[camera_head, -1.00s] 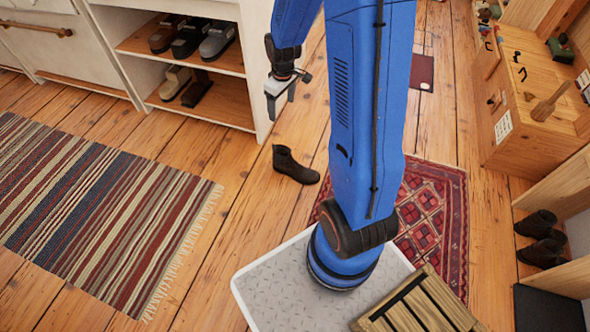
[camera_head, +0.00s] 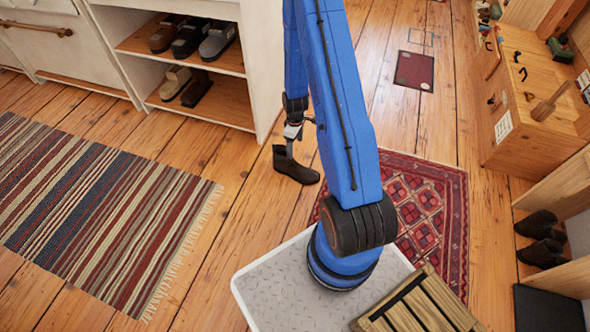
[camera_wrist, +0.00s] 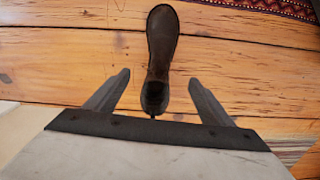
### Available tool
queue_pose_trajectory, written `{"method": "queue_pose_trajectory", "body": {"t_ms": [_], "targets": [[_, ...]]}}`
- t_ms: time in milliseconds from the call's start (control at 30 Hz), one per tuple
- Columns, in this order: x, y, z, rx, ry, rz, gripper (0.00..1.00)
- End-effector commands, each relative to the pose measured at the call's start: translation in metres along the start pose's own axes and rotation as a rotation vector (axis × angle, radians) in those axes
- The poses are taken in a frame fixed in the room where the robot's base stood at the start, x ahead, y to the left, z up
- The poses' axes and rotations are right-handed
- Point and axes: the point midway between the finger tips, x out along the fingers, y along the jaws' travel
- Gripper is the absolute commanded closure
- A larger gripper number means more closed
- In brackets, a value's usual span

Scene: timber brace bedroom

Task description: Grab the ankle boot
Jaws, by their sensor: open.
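A dark brown ankle boot (camera_head: 296,168) stands upright on the plank floor, in front of the shoe shelf. My gripper (camera_head: 290,150) is lowered at the boot's shaft end in the head view. In the wrist view the boot (camera_wrist: 161,52) points away, toe at the top, with its dark shaft opening nearest me. My gripper (camera_wrist: 157,92) is open there, one finger to each side of the shaft, with gaps on both sides. I cannot tell whether the fingertips are low enough to flank the leather.
The white shelf (camera_head: 262,60) holding several shoes stands close behind the boot. A striped rug (camera_head: 90,205) lies to the left, and a red patterned rug (camera_head: 430,215) to the right. Another pair of dark boots (camera_head: 540,238) is at far right. Bare floor surrounds the ankle boot.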

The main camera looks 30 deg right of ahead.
Motion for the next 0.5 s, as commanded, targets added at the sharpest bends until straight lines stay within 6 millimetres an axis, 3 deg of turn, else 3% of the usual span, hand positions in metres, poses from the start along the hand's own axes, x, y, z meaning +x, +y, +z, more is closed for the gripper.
{"method": "queue_pose_trajectory", "body": {"t_ms": [500], "targets": [[0.062,-0.001,0.002,-0.003,-0.002,-0.002,0.24]]}}
